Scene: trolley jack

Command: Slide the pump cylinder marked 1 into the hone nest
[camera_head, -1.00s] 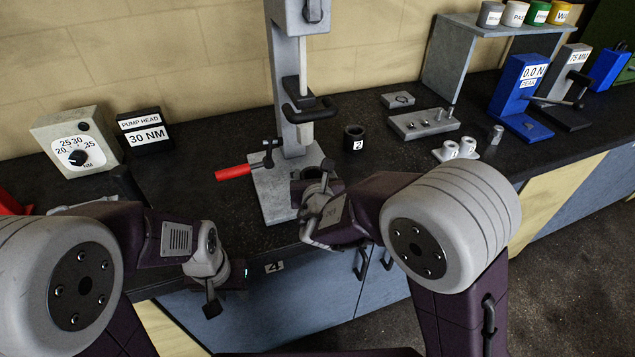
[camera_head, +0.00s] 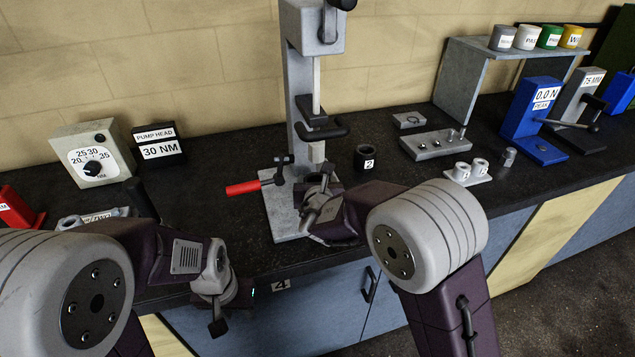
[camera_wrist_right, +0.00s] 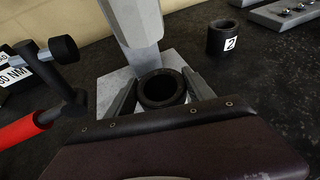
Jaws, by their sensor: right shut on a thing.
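My right gripper (camera_wrist_right: 160,92) is shut on a dark hollow cylinder (camera_wrist_right: 163,90), one finger on each side. It holds the cylinder upright, open end up, over the grey base of the hone stand (camera_head: 283,216), in front of its column. No number shows on the held cylinder. In the head view, my right gripper (camera_head: 322,198) largely covers it. The nest is hidden behind the cylinder and gripper, and I cannot tell whether the cylinder is seated. My left gripper (camera_head: 238,294) hangs by the bench front edge; its fingers cannot be made out.
A red-handled clamp (camera_head: 246,187) stands at the base's left. The hone spindle (camera_head: 317,150) hangs above the base. A cylinder marked 2 (camera_head: 366,158) stands to the right, with a grey pin block (camera_head: 435,144) beyond.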

